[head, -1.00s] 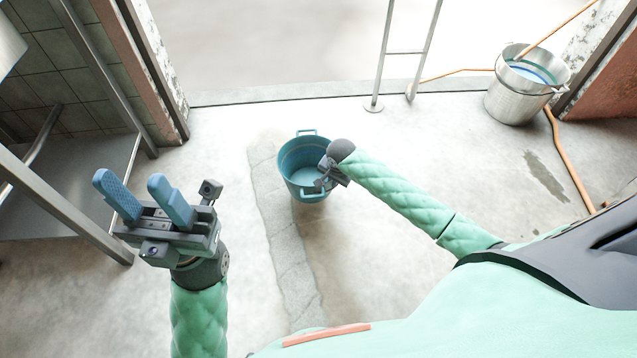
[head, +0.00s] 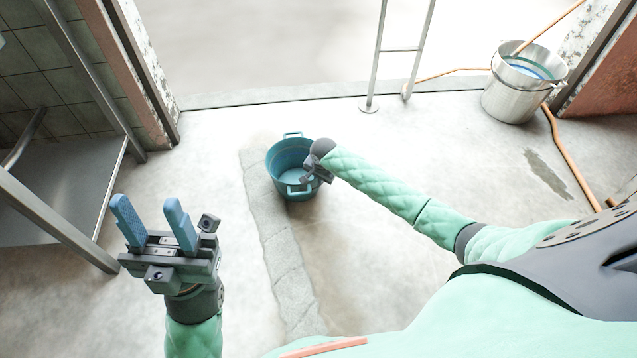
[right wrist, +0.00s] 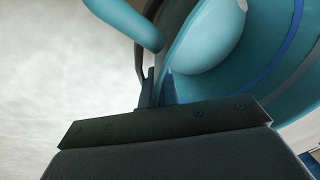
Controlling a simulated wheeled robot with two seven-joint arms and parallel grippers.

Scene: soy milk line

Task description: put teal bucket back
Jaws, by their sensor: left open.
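The teal bucket (head: 290,158) is upright over the pale floor in the middle of the head view, at or just above the ground. It has a handle at its far side and one at its near side. In the right wrist view the teal handle (right wrist: 128,20) and bucket wall (right wrist: 245,70) fill the upper part; the fingertips are partly hidden. My left gripper (head: 154,222) is open and empty, fingers pointing up, well left of the bucket.
A metal bucket (head: 512,100) with liquid and an orange hose (head: 566,150) stand at the back right. Metal ladder-like legs (head: 371,85) stand beyond the teal bucket. A steel table (head: 70,190) is at the left. Floor around the teal bucket is clear.

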